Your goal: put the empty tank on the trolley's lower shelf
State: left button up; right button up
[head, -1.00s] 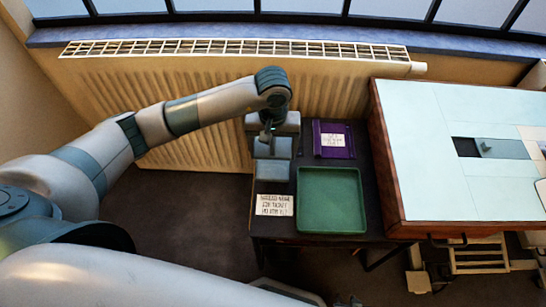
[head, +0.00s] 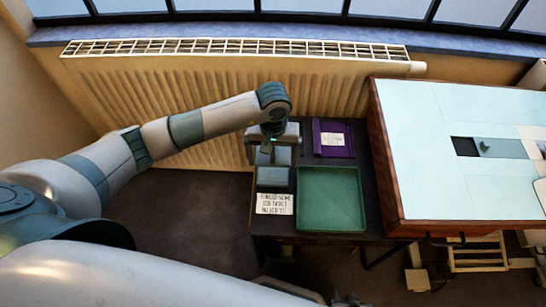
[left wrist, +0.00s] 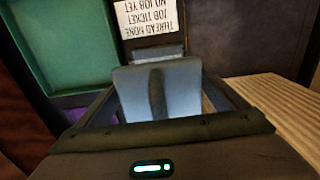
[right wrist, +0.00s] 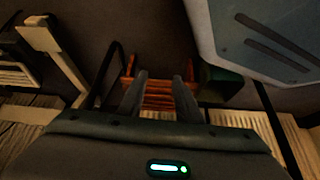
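A grey-blue block, which looks like the tank (left wrist: 130,92), fills the middle of the left wrist view; it also shows in the head view (head: 282,155) at the back left of a dark table. My left gripper (head: 267,146) points down over it. A dark upright strip stands before the block in the left wrist view; I cannot tell whether it is closed fingers or a handle. My right gripper (right wrist: 160,78) is open and empty; it shows at the bottom edge of the head view (head: 346,299). I cannot clearly make out the trolley's lower shelf.
The dark table (head: 275,226) carries a green tray (head: 332,198), a purple folder (head: 319,149) and a white card (head: 274,204). A pale-topped cabinet (head: 440,120) stands right. A radiator (head: 200,110) is behind. An orange slatted thing (right wrist: 160,98) lies beyond my right fingers.

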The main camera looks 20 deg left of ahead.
pick_arm(q)
jog(key=shift+r, duration=0.1)
pick_arm(e)
jog(key=shift+r, duration=0.1)
pick_arm(q)
notch_tip(320, 180, up, 12)
jog(key=shift+r+b, duration=0.1)
jog(key=shift+b, duration=0.9)
pick_arm(e)
jog(key=shift+s+d+f+g+h, duration=0.3)
jog(key=shift+s+d+f+g, duration=0.45)
jog(key=shift+s+d, duration=0.25)
pick_arm(q)
jog(key=shift+o, duration=0.4)
